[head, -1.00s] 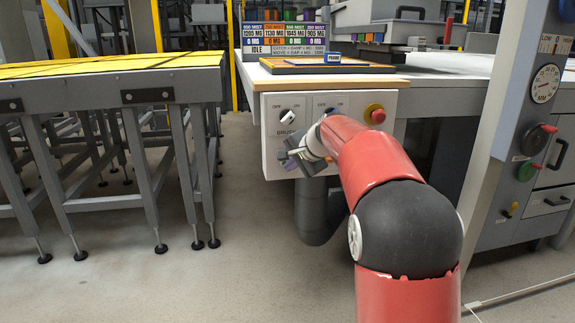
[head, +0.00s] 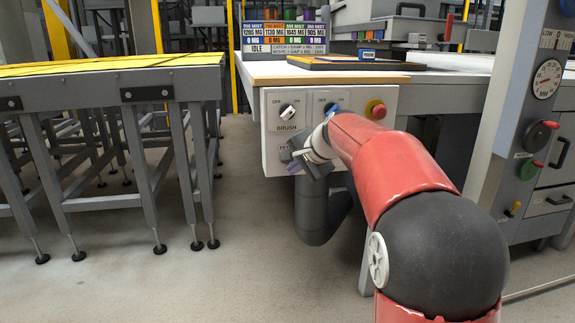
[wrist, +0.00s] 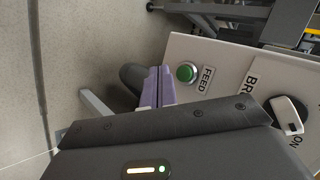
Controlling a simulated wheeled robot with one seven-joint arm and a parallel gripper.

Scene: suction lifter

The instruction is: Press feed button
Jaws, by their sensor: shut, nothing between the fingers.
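The feed button (wrist: 187,72) is a round green button in a pale ring on the light panel, with the label FEED beside it in the wrist view. My gripper (wrist: 160,70) has purple fingers closed together with nothing between them. In the wrist view the fingertips are just left of the button and look apart from it; the depth gap to the panel is hard to tell. In the head view my gripper (head: 294,167) is at the lower left of the control panel (head: 362,155), below the partly hidden FEED label. The button is not clearly visible there.
A dark hose (head: 315,212) hangs below. A conveyor (head: 110,85) stands left, across open floor.

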